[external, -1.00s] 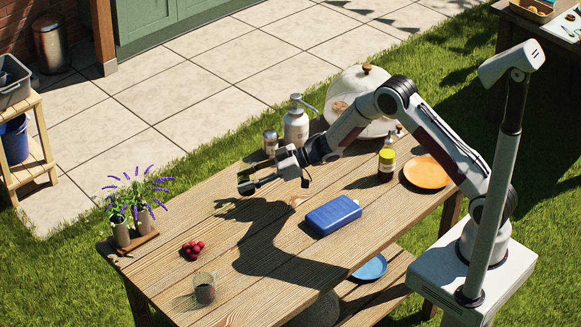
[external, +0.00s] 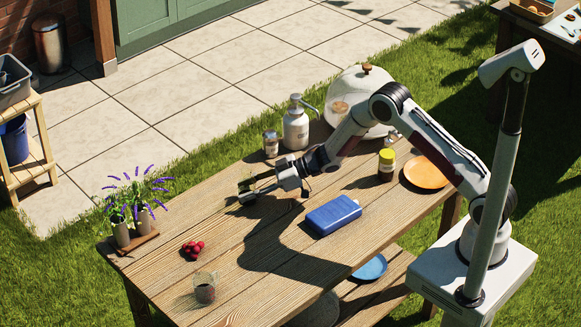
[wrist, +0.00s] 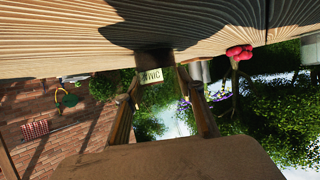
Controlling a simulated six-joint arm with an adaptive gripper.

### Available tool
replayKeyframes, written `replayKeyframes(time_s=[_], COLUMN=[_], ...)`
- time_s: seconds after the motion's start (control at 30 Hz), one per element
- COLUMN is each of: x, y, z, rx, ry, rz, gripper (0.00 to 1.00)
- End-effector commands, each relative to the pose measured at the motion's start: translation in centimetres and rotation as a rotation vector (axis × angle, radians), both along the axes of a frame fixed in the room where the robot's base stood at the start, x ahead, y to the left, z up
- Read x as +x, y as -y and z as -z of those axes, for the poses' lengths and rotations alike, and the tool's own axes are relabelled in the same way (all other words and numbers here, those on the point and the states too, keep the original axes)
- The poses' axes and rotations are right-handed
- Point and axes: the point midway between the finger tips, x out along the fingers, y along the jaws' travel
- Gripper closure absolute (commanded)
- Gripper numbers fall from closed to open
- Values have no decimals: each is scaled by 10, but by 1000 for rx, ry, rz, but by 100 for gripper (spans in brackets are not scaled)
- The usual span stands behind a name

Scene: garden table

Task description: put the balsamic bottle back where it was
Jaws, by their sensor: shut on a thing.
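My gripper (external: 248,191) is low over the far-left half of the wooden table (external: 263,300), shut on the balsamic bottle (external: 242,186). In the external view the bottle is small, dark and partly hidden by the fingers. In the wrist view the dark bottle (wrist: 154,58) sits between my two fingers (wrist: 158,95), with part of a pale label showing letters like "MIC". The bottle is close to the tabletop; I cannot tell whether its base touches it.
A shaker (external: 270,144) and white pump bottle (external: 296,128) stand behind my gripper. A blue box (external: 333,215) lies to its right. Red radishes (external: 192,249), a glass (external: 204,289) and flower pots (external: 120,231) are to the left and front. Bare wood surrounds the gripper.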

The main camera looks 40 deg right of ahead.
Motion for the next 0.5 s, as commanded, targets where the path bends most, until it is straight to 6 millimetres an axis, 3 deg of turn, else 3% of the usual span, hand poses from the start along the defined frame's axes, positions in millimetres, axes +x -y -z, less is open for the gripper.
replayKeyframes(time_s=[0.03, 0.07, 0.1, 0.5], x=[0, 0, 0, 0], y=[0, 0, 0, 0], z=[0, 1, 1, 0], rx=[2, 1, 0, 0], ry=[1, 1, 0, 0], rz=[0, 0, 0, 0], gripper=[91, 57, 46, 45])
